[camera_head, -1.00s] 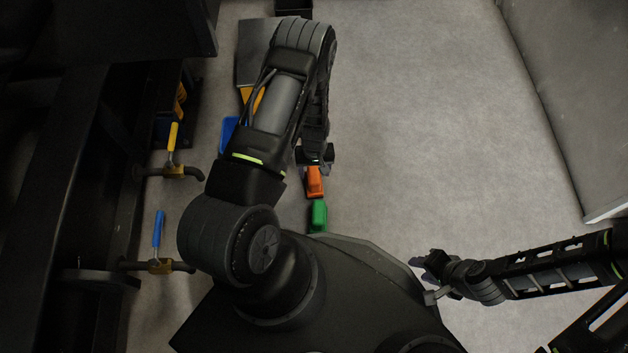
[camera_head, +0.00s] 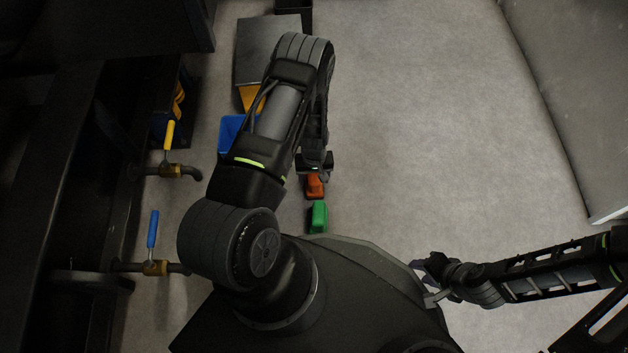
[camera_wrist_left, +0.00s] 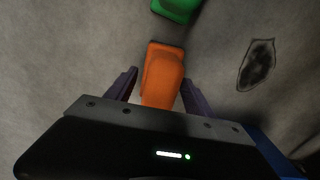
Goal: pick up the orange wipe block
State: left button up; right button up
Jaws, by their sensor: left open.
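The orange wipe block (camera_head: 315,187) lies on the grey floor in the head view, just in front of my left gripper (camera_head: 316,171), which partly covers it. In the left wrist view the orange block (camera_wrist_left: 162,76) sits between the two open fingers of my left gripper (camera_wrist_left: 161,88), with a gap on each side. Its near end is hidden by the gripper body. My right gripper (camera_head: 424,274) is at the lower right, away from the block; its fingers are too small to read.
A green block (camera_head: 319,216) lies just beyond the orange one, also in the left wrist view (camera_wrist_left: 178,8). A blue bin (camera_head: 229,134) is left of my arm. Valves with yellow (camera_head: 169,136) and blue (camera_head: 152,230) handles stand at left. A dark stain (camera_wrist_left: 257,64) marks the floor. Floor at right is clear.

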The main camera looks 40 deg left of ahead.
pick_arm(q)
jog(key=shift+c, duration=0.4)
grip_shut()
